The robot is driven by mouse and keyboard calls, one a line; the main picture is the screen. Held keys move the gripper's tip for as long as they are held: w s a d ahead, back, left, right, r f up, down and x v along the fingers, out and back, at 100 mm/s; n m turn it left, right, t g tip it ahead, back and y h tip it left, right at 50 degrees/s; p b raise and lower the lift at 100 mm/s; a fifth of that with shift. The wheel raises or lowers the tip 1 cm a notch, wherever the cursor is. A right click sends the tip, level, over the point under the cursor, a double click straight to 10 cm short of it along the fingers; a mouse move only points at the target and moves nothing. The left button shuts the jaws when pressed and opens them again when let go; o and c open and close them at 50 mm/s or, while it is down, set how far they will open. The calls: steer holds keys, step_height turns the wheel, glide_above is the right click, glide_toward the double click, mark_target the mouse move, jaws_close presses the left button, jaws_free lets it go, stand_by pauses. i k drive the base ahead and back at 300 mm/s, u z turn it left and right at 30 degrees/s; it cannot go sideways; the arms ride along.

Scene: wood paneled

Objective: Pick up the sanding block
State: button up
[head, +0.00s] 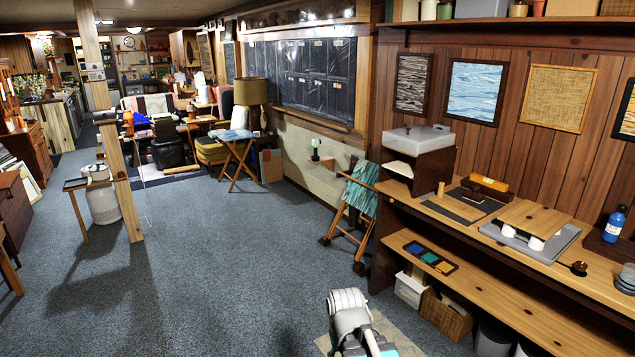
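I cannot single out the sanding block for sure. On the wooden workbench (410,187) at the right, a dark mat (452,209) bears a small dark block (473,196). Just behind it lies a brown block with an orange-yellow top part (490,182). Either could be the sanding block. A short pale wooden cylinder (441,188) stands at the mat's left. Part of my white and grey arm shows at the bottom centre, well below and left of the bench. My gripper's fingers do not show.
A grey tray with a wooden board (534,217) and a blue bottle (614,224) stand farther right on the bench. A folding chair (352,205) stands left of the bench. The carpet (230,260) is open to the left.

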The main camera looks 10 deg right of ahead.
mark_target(474, 196)
steer(key=z, duration=0.3)
steer(key=i, duration=0.7)
steer(key=z, duration=0.8)
steer(key=i, duration=0.6)
steer(key=z, duration=0.65)
steer(key=i, duration=0.6)
steer(key=z, duration=0.2)
steer(key=k, duration=0.95)
steer(key=z, duration=0.05)
steer(key=i, duration=0.2)
steer(key=z, duration=0.1)
